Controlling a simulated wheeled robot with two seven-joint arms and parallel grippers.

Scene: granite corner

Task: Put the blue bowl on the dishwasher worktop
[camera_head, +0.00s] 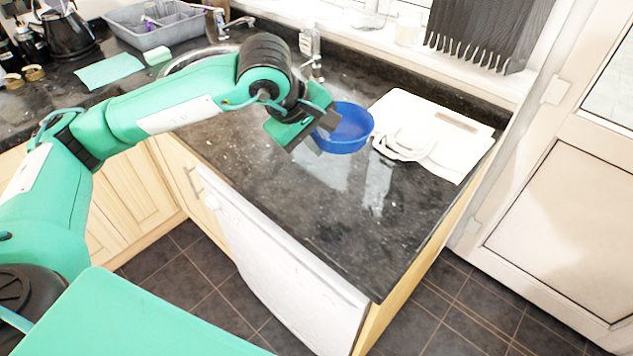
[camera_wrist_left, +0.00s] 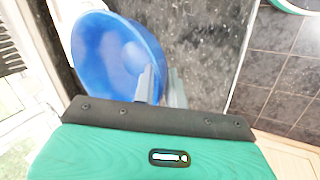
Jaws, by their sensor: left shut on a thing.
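The blue bowl (camera_head: 345,128) is at my left gripper (camera_head: 322,132), near the back of the dark granite worktop (camera_head: 310,205) above the white dishwasher (camera_head: 280,270). My left gripper is shut on the bowl's rim at its left side. In the left wrist view the bowl (camera_wrist_left: 112,55) sits upper left, with the fingers (camera_wrist_left: 160,88) at its rim. The bowl looks empty and roughly upright. I cannot tell whether its base touches the worktop. My right gripper is not in view.
White boards (camera_head: 430,130) with a white looped item lie right of the bowl. A grey dish tub (camera_head: 160,22) and green cloth (camera_head: 108,70) are at back left. The worktop's front is clear.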

